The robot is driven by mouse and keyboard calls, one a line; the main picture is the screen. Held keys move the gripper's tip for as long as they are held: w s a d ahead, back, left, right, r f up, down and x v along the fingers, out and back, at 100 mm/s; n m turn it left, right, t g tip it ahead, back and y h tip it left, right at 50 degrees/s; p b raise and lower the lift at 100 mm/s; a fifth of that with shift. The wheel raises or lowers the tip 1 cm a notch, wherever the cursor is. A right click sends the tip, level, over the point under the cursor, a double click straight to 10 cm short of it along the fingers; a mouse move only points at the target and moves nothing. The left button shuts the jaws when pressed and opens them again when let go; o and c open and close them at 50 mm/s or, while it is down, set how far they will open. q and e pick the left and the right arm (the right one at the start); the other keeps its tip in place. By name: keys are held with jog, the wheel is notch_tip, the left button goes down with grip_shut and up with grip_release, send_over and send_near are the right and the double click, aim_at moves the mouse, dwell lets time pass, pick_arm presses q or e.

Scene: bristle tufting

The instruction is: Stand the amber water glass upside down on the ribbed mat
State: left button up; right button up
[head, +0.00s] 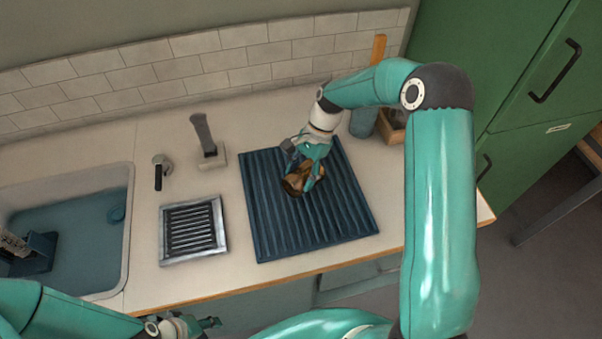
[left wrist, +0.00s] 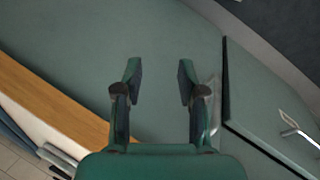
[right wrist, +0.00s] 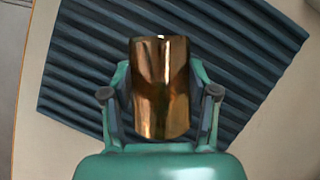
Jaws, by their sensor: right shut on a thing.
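The amber glass (head: 294,183) is between the fingers of my right gripper (head: 312,174), over the dark blue ribbed mat (head: 335,222). In the right wrist view the amber glass (right wrist: 160,90) fills the space between the two fingers of the right gripper (right wrist: 160,98), which is shut on it. The ribbed mat (right wrist: 80,75) lies behind it. I cannot tell whether the glass touches the mat, or which end is its mouth. My left gripper (head: 208,324) is low, in front of the counter. In the left wrist view the left gripper (left wrist: 158,72) has its fingers apart with nothing between.
A sink (head: 125,245) with a dark rack in it is at the left. A grated drain tray (head: 195,230) lies left of the mat. A tap (head: 207,140) stands behind the tray.

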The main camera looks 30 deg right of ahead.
jog(key=shift+f, duration=0.3)
jog(key=o, duration=1.5)
jog(key=shift+o, duration=0.2)
jog(key=v, duration=1)
jog(key=shift+w+d+r, duration=0.1)
jog(key=shift+d+r, duration=0.4)
jog(key=shift+r, duration=0.3)
